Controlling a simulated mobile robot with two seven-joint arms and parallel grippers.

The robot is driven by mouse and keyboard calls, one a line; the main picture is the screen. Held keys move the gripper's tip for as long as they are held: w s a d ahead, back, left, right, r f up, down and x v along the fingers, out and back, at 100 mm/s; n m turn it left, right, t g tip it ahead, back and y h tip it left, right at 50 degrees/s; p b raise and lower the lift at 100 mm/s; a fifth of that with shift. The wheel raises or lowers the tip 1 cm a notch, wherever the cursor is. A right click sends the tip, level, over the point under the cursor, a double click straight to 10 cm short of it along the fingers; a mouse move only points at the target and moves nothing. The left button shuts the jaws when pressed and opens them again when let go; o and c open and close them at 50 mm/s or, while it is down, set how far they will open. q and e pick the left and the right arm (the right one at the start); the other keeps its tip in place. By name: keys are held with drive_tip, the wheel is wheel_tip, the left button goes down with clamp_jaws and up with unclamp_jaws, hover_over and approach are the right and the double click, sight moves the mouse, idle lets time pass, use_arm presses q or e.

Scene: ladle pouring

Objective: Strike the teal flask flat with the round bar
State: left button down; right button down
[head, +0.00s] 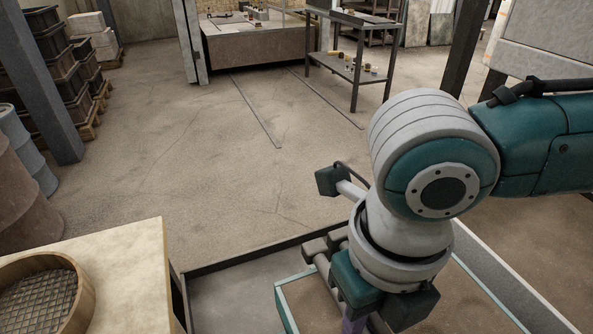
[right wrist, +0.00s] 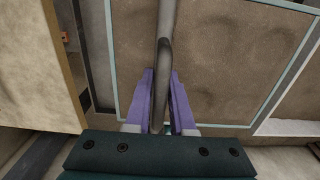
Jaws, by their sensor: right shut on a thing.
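The teal flask (head: 283,304) is a frame of thin teal rims around brown sand, mostly hidden behind my right arm in the head view. In the right wrist view the flask's rim (right wrist: 113,60) frames lumpy brown sand (right wrist: 222,60). My right gripper (right wrist: 163,85) is above the flask, its purple fingers shut on the grey round bar (right wrist: 168,14). The bar runs from between the fingers to the picture's top edge. I cannot tell whether it touches the sand. My left gripper is out of view.
A pale table (head: 135,270) with a round wooden sieve (head: 83,300) stands at the left. The flask lies inside a dark-edged grey tray (head: 225,300). Barrels (head: 25,205) and stacked crates (head: 55,70) are farther left. Open floor lies ahead, with a shelf rack (head: 354,75) beyond.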

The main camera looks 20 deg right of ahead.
sight(457, 284)
drive_tip(key=shift+d+f+p, duration=0.1)
drive_tip(key=shift+d+p, duration=0.6)
drive_tip(key=shift+d, duration=1.3)
drive_tip(key=shift+d+p, duration=0.35)
drive_tip(key=shift+d, duration=0.85)
drive_tip(key=shift+d+r, duration=0.2)
drive_tip(key=shift+d, duration=1.05)
drive_tip(key=shift+w+d, duration=0.1)
drive_tip(key=shift+d, duration=0.05)
drive_tip(key=shift+d, duration=0.1)
drive_tip(key=shift+w+d+f, duration=0.1)
drive_tip(key=shift+w+d, duration=0.1)
drive_tip(key=shift+d, duration=1.1)
drive_tip(key=shift+d+f, duration=0.1)
drive_tip(key=shift+d, duration=1.4)
drive_tip(key=shift+s+d, duration=0.15)
drive_tip(key=shift+d, duration=1.5)
